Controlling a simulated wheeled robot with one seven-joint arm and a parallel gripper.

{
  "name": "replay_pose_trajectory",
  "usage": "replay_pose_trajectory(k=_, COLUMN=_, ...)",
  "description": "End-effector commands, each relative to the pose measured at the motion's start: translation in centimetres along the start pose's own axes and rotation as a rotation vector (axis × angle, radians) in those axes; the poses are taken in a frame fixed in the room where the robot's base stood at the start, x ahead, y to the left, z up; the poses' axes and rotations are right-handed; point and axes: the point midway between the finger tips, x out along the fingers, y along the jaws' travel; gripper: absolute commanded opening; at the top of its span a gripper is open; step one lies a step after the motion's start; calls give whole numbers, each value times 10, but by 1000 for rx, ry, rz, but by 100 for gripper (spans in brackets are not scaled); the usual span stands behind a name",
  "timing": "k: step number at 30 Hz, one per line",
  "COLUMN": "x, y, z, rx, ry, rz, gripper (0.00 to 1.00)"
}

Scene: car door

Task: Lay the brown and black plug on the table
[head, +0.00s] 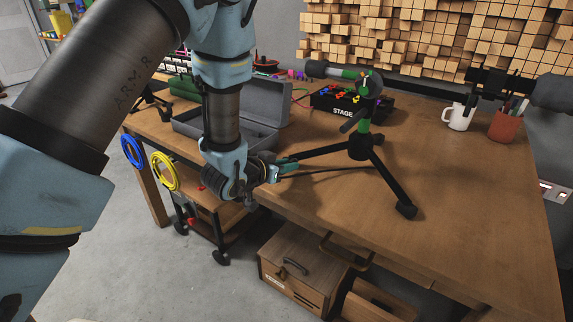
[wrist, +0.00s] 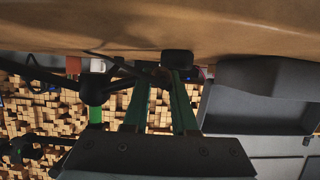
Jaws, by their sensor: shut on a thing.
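My gripper (head: 284,167) is low over the near left part of the wooden table (head: 460,190), left of the tripod. In the wrist view, which shows the scene upside down, the green fingers (wrist: 163,88) are shut on the brown and black plug (wrist: 177,60). Its black end shows at the fingertips, close to the table surface, and a brown part shows between them. I cannot tell whether the plug touches the table. In the head view the plug is too small and hidden to make out.
A black and green tripod (head: 362,145) stands just right of my gripper, one leg reaching toward it. An open grey case (head: 262,105) lies behind and left. A stage box (head: 350,108), white mug (head: 459,117) and red pot (head: 505,125) stand farther back. The table's right side is clear.

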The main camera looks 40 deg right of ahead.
Motion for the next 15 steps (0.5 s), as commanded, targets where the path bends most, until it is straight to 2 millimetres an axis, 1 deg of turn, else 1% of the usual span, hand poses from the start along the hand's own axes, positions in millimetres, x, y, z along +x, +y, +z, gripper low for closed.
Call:
replay_pose_trajectory(k=8, x=1, y=0, z=1, rx=0, ry=2, rz=0, gripper=0)
replay_pose_trajectory(k=15, x=4, y=0, z=8, rx=0, ry=1, rz=0, gripper=0)
